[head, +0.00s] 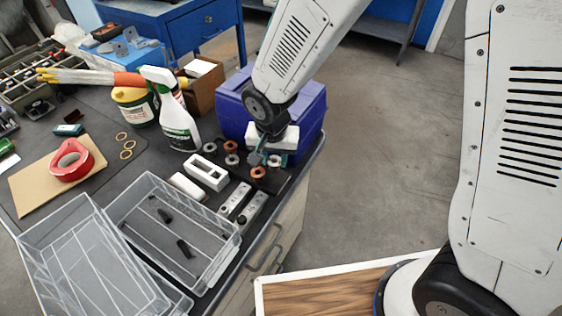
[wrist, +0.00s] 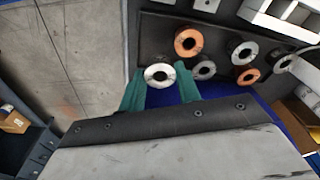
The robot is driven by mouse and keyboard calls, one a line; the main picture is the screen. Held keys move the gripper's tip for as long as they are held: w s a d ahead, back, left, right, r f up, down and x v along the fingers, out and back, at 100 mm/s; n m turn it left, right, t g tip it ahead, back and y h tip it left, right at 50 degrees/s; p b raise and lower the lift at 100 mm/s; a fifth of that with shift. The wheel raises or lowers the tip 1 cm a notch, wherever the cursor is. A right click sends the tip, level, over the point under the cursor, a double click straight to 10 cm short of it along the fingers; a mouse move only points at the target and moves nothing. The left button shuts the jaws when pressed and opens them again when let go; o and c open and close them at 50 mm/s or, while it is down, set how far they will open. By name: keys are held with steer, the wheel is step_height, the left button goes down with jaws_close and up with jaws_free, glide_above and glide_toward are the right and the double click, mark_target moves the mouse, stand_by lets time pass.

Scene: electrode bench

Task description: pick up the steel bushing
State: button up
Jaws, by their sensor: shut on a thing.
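My gripper (wrist: 160,84) has its two teal fingers closed on the sides of a pale steel bushing (wrist: 159,76), a ring-shaped spool with a dark centre hole. In the head view my gripper (head: 268,157) is low over the right end of the dark mat, in front of the blue bin, and partly hides the bushing. I cannot tell whether the bushing touches the mat. A copper bushing (wrist: 188,42) stands close to it, apart from the fingers.
The blue bin (head: 232,104) stands right behind the mat. A white slotted block (head: 206,172) and silver blocks (head: 235,200) lie in front. A spray bottle (head: 177,118) stands to the left. A clear tray (head: 146,213) holds dark pieces. The bench's right edge is close.

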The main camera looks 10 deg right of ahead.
steer(key=a, duration=0.4)
steer(key=s+a, duration=0.1)
steer(key=a, duration=0.4)
steer(key=a+r, duration=0.1)
steer(key=a, duration=0.4)
steer(key=shift+s+a+r, duration=0.1)
steer(key=shift+s+a, duration=0.1)
steer(key=shift+a, duration=0.05)
